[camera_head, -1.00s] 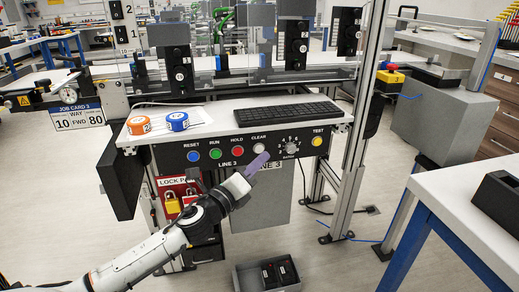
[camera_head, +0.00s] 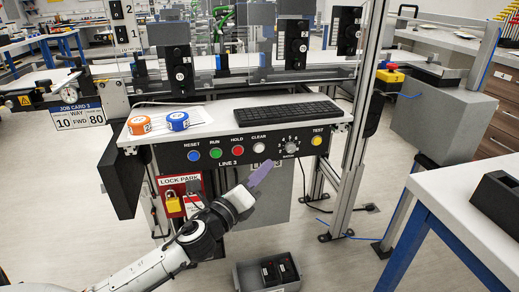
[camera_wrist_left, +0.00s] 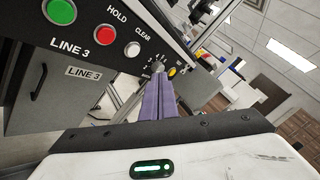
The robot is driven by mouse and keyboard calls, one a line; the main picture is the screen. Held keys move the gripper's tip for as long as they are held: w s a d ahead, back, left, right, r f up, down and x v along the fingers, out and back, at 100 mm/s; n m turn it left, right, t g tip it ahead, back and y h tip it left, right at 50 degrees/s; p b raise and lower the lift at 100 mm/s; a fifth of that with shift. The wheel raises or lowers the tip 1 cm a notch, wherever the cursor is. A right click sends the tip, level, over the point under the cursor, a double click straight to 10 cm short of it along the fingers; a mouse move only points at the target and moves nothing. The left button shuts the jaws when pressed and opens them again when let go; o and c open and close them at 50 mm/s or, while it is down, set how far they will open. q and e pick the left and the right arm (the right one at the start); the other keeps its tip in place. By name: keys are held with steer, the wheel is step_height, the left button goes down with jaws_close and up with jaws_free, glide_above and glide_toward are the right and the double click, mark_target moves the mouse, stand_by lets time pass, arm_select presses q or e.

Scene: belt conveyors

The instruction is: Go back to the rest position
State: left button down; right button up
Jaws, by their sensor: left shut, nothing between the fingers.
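My left gripper (camera_head: 262,172) is in front of and below the LINE 3 control panel (camera_head: 225,163). Its purple fingers are shut with nothing between them, and they point up and to the right. In the left wrist view the closed fingers (camera_wrist_left: 159,104) lie below the batch knob (camera_wrist_left: 158,66) in the picture; whether they touch the panel is hard to tell, but in the head view they look apart from it. The batch knob (camera_head: 291,147) also shows in the head view, right of the fingertips. My right gripper is not in view.
A keyboard (camera_head: 287,112) and orange (camera_head: 139,125) and blue (camera_head: 178,121) rolls are on the shelf above the panel. A lock park board (camera_head: 176,183) hangs below left. A grey bin (camera_head: 250,276) is on the floor. A white table (camera_head: 470,200) stands at right.

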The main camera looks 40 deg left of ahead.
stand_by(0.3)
arm_select(q)
steer(key=s+d+f+n+g+h+p, duration=0.1)
steer(key=s+d+f+n+g+p, duration=0.2)
steer(key=s+d+f+n, duration=0.45)
steer(key=s+d+f+n+g+h+p, duration=0.1)
steer(key=s+d+f+n+g+p, duration=0.15)
steer(key=s+f+n, duration=0.55)
steer(key=s+d+f+n+g+h+p, duration=0.1)
steer(key=s+d+f+n+g+h, duration=0.1)
steer(key=s+d+f+n+g, duration=0.2)
steer(key=s+d+f+n, duration=0.3)
steer(key=s+d+f, duration=0.1)
steer(key=s+d, duration=0.1)
steer(key=shift+s+n+g+p, duration=0.35)
steer(key=shift+p, duration=0.05)
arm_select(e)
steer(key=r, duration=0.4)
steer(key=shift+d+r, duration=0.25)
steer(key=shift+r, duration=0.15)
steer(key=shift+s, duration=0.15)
